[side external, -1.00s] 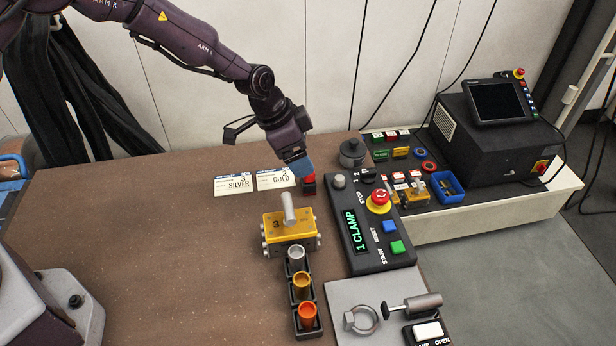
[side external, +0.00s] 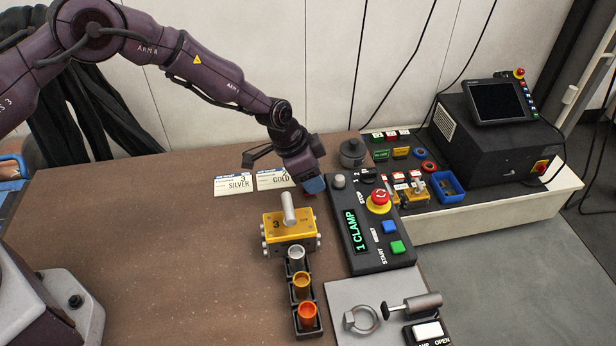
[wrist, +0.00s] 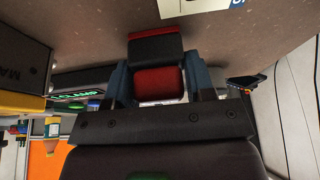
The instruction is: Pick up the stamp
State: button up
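The stamp (wrist: 158,80) is a small block with a red part and a black part, seen in the wrist view between the two blue fingers of my gripper (wrist: 158,92). The fingers stand one on each side of its red part, very close to it. I cannot tell whether they press on it. In the side view my gripper (side external: 312,187) is low over the table, just right of the GOLD card. There the gripper hides nearly all of the stamp.
SILVER (side external: 233,184) and GOLD (side external: 274,179) cards lie left of my gripper. A yellow block (side external: 277,227) with a metal pin stands in front, with a row of cups (side external: 301,285) nearer. The control box (side external: 372,225) stands close on the right. The table's left half is clear.

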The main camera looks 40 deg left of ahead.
jog(key=c, duration=0.4)
jog(key=shift+o, duration=0.2)
jog(key=shift+r, duration=0.1)
jog(key=shift+r, duration=0.6)
jog(key=s+a+r, duration=0.4)
jog(key=s+r, duration=0.7)
jog(key=s, duration=0.2)
jog(key=shift+s+r, duration=0.2)
jog(key=shift+r, duration=0.1)
jog(key=shift+a, duration=0.1)
